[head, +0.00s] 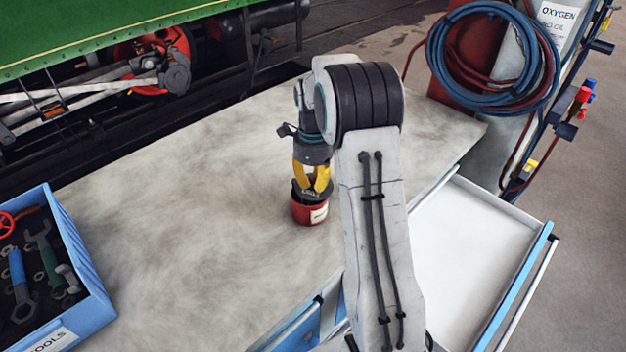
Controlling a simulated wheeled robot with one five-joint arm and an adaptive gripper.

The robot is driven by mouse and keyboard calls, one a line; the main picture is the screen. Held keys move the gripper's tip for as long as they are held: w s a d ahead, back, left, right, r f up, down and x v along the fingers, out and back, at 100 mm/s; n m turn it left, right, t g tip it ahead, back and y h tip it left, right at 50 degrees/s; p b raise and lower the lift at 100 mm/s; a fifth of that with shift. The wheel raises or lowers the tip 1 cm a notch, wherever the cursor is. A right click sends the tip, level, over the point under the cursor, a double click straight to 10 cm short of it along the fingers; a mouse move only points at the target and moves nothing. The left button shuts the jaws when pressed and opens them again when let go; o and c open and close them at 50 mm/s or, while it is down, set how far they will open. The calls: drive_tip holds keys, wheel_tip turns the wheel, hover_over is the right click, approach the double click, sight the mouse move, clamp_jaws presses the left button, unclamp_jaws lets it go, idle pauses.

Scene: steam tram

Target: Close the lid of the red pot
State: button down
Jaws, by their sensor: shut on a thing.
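The red pot (309,211) stands upright on the worktop, with a pale label on its side. A dark lid (311,192) is at the top of the pot, between it and my gripper. My gripper (312,188) points down over the pot, its yellow fingers shut on the dark lid. The lid looks close to or touching the pot's rim; I cannot tell whether it is fully seated.
A blue tool crate (75,252) with wrenches stands at the left. An open drawer (465,250) juts out at the right. Hoses (490,60) hang on an oxygen cart behind. The pale worktop (190,190) is clear left of the pot.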

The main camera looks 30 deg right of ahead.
sight(308, 193)
drive_tip(key=shift+s+a+f+m, duration=0.1)
drive_tip(key=shift+s+a+m, duration=0.2)
drive_tip(key=shift+m, duration=0.5)
drive_tip(key=shift+s+a+m, duration=0.1)
drive_tip(key=shift+a+m, duration=0.25)
drive_tip(key=shift+m, duration=0.45)
drive_tip(key=shift+s+a+f+m, duration=0.15)
drive_tip(key=shift+a+m, duration=0.2)
drive_tip(key=shift+m, duration=0.45)
drive_tip(key=shift+r, duration=0.1)
drive_tip(key=c, duration=1.1)
unclamp_jaws()
drive_tip(key=shift+c, duration=0.2)
drive_tip(key=shift+r, duration=0.1)
drive_tip(key=shift+w, duration=0.1)
drive_tip(key=shift+r, duration=0.5)
wheel_tip(308, 193, up, 11)
